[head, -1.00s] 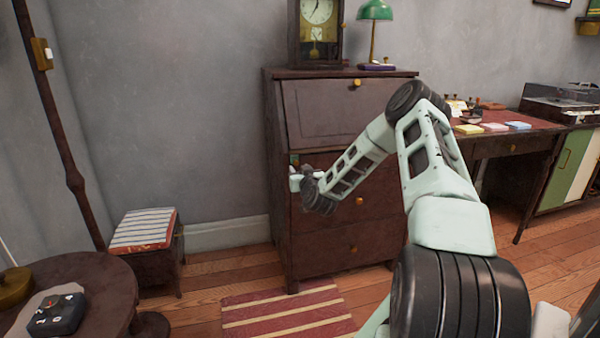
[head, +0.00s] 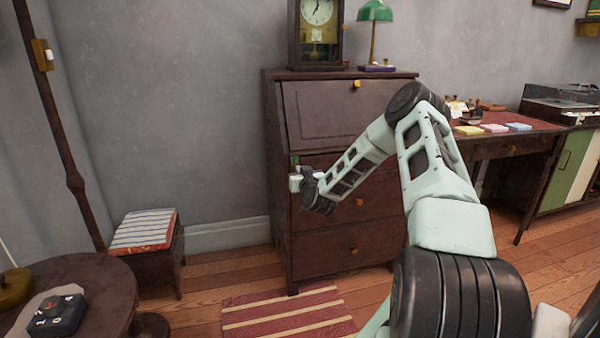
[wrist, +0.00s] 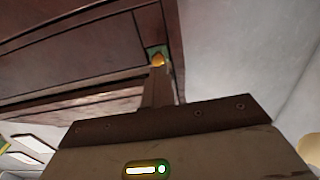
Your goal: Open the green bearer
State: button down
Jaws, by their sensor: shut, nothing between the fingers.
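The green bearer (head: 294,160) shows as a small green end on the left side of the dark wooden desk, just below the slanted front. In the wrist view the bearer's green end (wrist: 153,51) carries a brass knob (wrist: 158,60). My gripper (head: 295,182) is at the desk's left front, just below the bearer. In the wrist view my gripper (wrist: 158,72) is shut, with its fingertips close to the knob and overlapping it in the picture. I cannot tell whether they touch it. The bearer looks about flush with the desk.
The desk (head: 345,115) has a closed slanted front and drawers with brass knobs. A clock (head: 318,30) and a green lamp (head: 374,25) stand on top. A striped stool (head: 143,230) and round table (head: 100,285) are left. A striped rug (head: 285,312) lies in front.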

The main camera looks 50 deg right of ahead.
dwell(0.9)
jog(key=c, duration=1.3)
grip_release()
jog(key=shift+c, duration=0.2)
jog(key=shift+s, duration=0.1)
jog(key=p+v, duration=0.1)
jog(key=v, duration=2)
jog(key=shift+p, duration=0.35)
